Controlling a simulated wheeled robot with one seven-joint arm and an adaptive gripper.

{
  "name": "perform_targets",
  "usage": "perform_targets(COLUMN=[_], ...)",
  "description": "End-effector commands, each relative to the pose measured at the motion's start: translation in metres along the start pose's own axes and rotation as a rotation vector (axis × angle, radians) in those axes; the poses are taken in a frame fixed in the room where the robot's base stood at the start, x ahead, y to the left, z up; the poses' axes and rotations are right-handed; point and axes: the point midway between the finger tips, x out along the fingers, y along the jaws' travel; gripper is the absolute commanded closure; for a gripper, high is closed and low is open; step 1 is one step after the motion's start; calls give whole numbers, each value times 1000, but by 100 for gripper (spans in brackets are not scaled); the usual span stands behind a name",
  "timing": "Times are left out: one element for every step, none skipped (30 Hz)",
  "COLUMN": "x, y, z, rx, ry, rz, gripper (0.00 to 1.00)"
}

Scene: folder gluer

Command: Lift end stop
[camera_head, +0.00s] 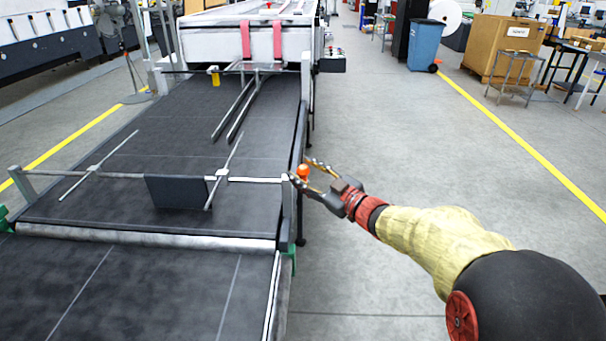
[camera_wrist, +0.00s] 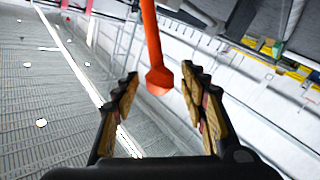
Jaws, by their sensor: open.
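A dark upright plate (camera_head: 177,192), which looks like the end stop, hangs from a crossbar (camera_head: 252,180) over the belt. An orange knob (camera_head: 303,173) sits at the right end of that bar, by the side rail. In the wrist view an orange handle (camera_wrist: 153,45) with a wider end comes down from the top to between my fingers. My gripper (camera_head: 302,169) is open around the knob, one finger on each side. In the wrist view, gaps show between the handle and both fingers of my gripper (camera_wrist: 158,73). The plate cannot be made out there.
The dark conveyor belt (camera_head: 170,127) fills the left side, with thin rods (camera_head: 232,108) above it. A white machine housing (camera_head: 235,42) stands at its far end. The grey floor (camera_head: 410,150) to the right is clear. A blue bin (camera_head: 425,45) and a cardboard box (camera_head: 505,48) stand farther back.

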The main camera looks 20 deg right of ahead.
Motion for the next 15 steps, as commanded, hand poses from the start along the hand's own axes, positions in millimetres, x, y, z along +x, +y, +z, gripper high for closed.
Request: perform_targets(x=[4,6,7,8,9,9,9,9,9,9,9,9,9,9,9], y=[-1,0,0,0,0,0,0,0,0,0,0,0,0,0,0], z=[1,1,0,0,0,0,0,0,0,0,0,0,0,0,0], rx=[0,0,0,0,0,0,0,0,0,0,0,0,0,0,0], ry=[1,0,0,-1,-1,-1,-1,-1,-1,-1,-1,-1,-1,-1,-1], rz=[-1,-1,0,0,0,0,0,1,1,1,1,1,1,1,1], gripper=[57,57,57,57,57,57,57,57,57,57,57,57,59,61,63])
